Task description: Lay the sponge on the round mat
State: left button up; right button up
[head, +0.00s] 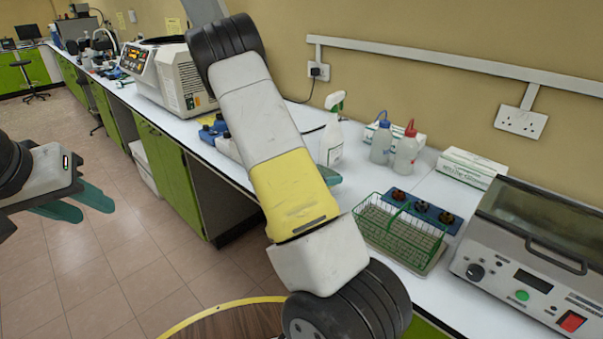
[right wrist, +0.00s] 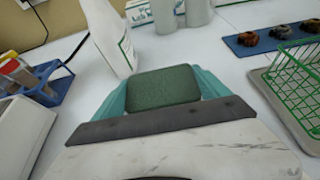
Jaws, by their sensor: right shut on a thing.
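The dark green sponge (right wrist: 163,88) is held between the teal fingers of my right gripper (right wrist: 163,92) in the right wrist view, above the white counter. In the head view my right arm hides the sponge and most of that gripper; only a teal fingertip (head: 327,175) shows beside the arm. My left gripper (head: 84,207) is at the left, over the floor, with its teal fingers apart and nothing between them. I cannot make out a round mat on the counter in either view; my right arm covers part of the counter.
A spray bottle (head: 332,135), two wash bottles (head: 393,150), a green wire basket (head: 400,230) on a tray and a blue holder (head: 447,218) stand on the counter. A blue rack (right wrist: 50,85) is left of the sponge. A lidded machine (head: 525,270) is at the right.

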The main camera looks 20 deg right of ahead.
jog(key=shift+f, duration=1.55)
jog(key=shift+f, duration=0.15)
